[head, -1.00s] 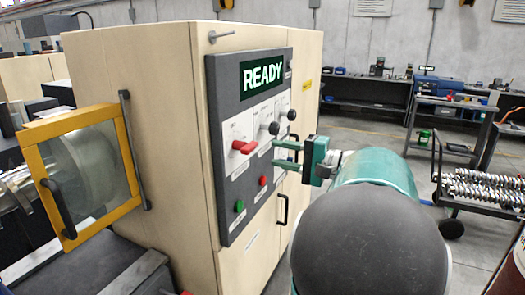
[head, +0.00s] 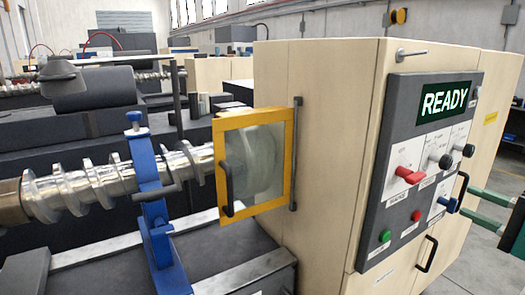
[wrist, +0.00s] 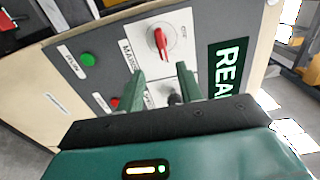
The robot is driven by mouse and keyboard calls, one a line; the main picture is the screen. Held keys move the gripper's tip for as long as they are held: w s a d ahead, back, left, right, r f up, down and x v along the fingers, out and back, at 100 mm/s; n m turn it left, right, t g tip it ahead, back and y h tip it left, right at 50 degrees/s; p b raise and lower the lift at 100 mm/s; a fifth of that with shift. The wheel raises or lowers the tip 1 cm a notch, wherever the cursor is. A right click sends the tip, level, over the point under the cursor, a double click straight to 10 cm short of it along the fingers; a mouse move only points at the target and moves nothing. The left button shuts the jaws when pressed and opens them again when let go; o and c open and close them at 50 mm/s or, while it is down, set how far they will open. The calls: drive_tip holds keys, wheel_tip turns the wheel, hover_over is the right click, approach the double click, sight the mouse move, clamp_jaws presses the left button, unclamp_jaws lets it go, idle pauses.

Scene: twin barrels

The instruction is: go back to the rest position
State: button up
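My gripper (wrist: 161,84) is open, its two green fingers apart with nothing held between them. It points toward the dark control panel (wrist: 190,40), and a dark knob (wrist: 173,98) shows beyond the gap. In the head view, the green fingers (head: 472,203) enter at the right edge, in front of the cabinet and just right of the panel. The panel carries a READY screen (head: 447,101), a red switch (head: 408,175), dark knobs (head: 446,160), and a green button (head: 385,236). I cannot tell the exact gap between fingertips and panel.
The beige cabinet (head: 305,75) stands close by. A yellow-framed guard door (head: 286,165) stands out from its left side. A large metal screw (head: 75,190) in a blue support (head: 150,195) lies at left. Grey floor (head: 497,182) shows at far right.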

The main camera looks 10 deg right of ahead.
drive_tip(key=w+a+f+n+g+y, duration=0.1)
drive_tip(key=a+f+n+g, duration=0.15)
drive_tip(key=a, duration=0.45)
drive_tip(key=w+a+f+n+g, duration=0.1)
drive_tip(key=w+a+f+g, duration=0.15)
drive_tip(key=a, duration=0.45)
drive_tip(key=a+f+n+g+y, duration=0.1)
drive_tip(key=a+f+g, duration=0.15)
drive_tip(key=a, duration=0.45)
drive_tip(key=s+a+f+n+g+h, duration=0.2)
drive_tip(key=s+a+f+n+h, duration=0.1)
drive_tip(key=a, duration=0.4)
drive_tip(key=s+a+f+n+g+h, duration=0.2)
drive_tip(key=s+a+f+n+h, duration=0.2)
drive_tip(key=a+f+n+h, duration=0.1)
drive_tip(key=a+n, duration=0.1)
drive_tip(key=a, duration=0.1)
drive_tip(key=shift+s+a+f+n, duration=0.15)
drive_tip(key=shift+a+f+n, duration=0.1)
drive_tip(key=shift+a+n, duration=0.1)
